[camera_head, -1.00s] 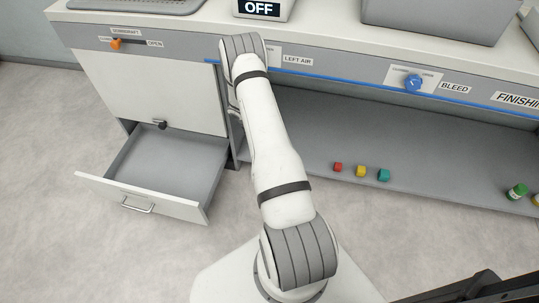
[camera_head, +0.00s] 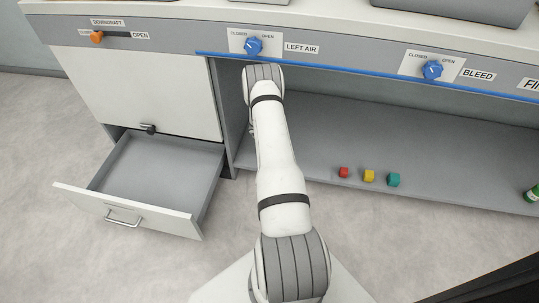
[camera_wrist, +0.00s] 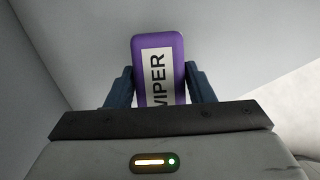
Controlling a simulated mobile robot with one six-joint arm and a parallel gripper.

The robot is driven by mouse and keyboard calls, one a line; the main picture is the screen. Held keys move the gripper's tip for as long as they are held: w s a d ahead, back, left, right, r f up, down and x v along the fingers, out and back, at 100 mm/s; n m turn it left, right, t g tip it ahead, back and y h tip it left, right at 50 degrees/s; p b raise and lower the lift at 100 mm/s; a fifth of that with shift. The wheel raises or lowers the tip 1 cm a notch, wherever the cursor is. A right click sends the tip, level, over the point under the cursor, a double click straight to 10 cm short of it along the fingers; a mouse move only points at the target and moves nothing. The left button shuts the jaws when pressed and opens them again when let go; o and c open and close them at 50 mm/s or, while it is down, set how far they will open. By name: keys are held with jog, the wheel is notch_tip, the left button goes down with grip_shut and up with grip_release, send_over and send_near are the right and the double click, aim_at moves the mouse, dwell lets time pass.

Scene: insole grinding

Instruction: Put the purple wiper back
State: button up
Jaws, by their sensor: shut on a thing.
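The purple wiper (camera_wrist: 179,62) shows in the wrist view with a white label reading "WIPER", its first letter partly hidden. My gripper (camera_wrist: 160,88) is shut on it, with a dark blue finger on each side. Grey surfaces fill the background behind the wiper. In the head view my arm reaches towards the bench's lower opening, and the gripper and wiper are hidden behind my arm. An open, empty drawer (camera_head: 153,178) stands at the left of the bench.
A green bottle (camera_head: 534,193) is at the right. Above are the left air knob (camera_head: 253,46), bleed knob (camera_head: 432,70) and downdraft slider (camera_head: 97,37).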

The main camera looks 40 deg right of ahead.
jog(key=shift+s+f+b, duration=0.1)
jog(key=shift+f+b, duration=0.5)
jog(key=shift+f, duration=1.1)
jog(key=shift+f, duration=0.15)
jog(key=o, duration=1.1)
